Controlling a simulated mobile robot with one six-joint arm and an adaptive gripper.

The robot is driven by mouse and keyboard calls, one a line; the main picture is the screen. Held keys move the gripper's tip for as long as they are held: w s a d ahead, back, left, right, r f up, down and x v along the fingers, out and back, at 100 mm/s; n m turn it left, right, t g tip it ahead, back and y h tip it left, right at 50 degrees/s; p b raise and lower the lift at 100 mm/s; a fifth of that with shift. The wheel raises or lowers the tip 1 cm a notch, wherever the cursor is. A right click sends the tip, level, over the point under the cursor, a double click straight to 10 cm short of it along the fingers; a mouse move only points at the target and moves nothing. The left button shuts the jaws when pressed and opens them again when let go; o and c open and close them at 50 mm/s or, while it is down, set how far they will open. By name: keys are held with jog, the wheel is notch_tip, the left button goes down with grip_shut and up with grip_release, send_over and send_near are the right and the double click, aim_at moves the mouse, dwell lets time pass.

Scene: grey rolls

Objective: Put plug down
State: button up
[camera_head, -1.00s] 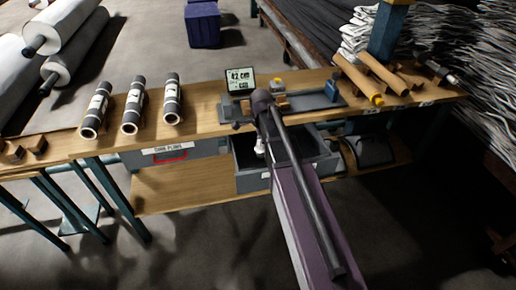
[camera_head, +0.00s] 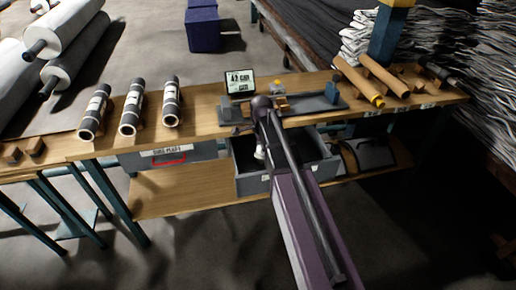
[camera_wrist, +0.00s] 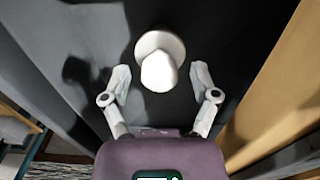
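A white plug (camera_wrist: 160,62) with a round flange and a rounded stem shows in the wrist view, over the dark floor of what looks like the open grey drawer. My gripper (camera_wrist: 161,75) has its two pale fingers spread on either side of the plug, with a visible gap on each side. In the head view my gripper (camera_head: 260,153) is a small white shape at the open grey drawer (camera_head: 318,172) below the bench top. The plug cannot be told apart from the gripper there. I cannot tell whether the plug touches the drawer floor.
The wooden bench (camera_head: 210,122) carries several grey rolls (camera_head: 130,108) at left, a small display (camera_head: 240,82), a dark tray (camera_head: 315,103) and brown tubes (camera_head: 383,73) at right. A closed grey bin (camera_head: 170,155) with a red handle hangs left of the drawer. A lower shelf (camera_head: 185,192) is mostly clear.

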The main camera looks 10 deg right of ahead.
jog(key=shift+r, duration=0.2)
notch_tip(320, 180, up, 12)
jog(key=p, duration=1.2)
jog(key=shift+f, duration=0.1)
dwell(0.7)
jog(key=s+a+n, duration=0.1)
jog(key=s+n, duration=1.5)
jog(key=n, duration=0.1)
jog(key=shift+a+n, duration=0.15)
jog(key=shift+n, duration=0.25)
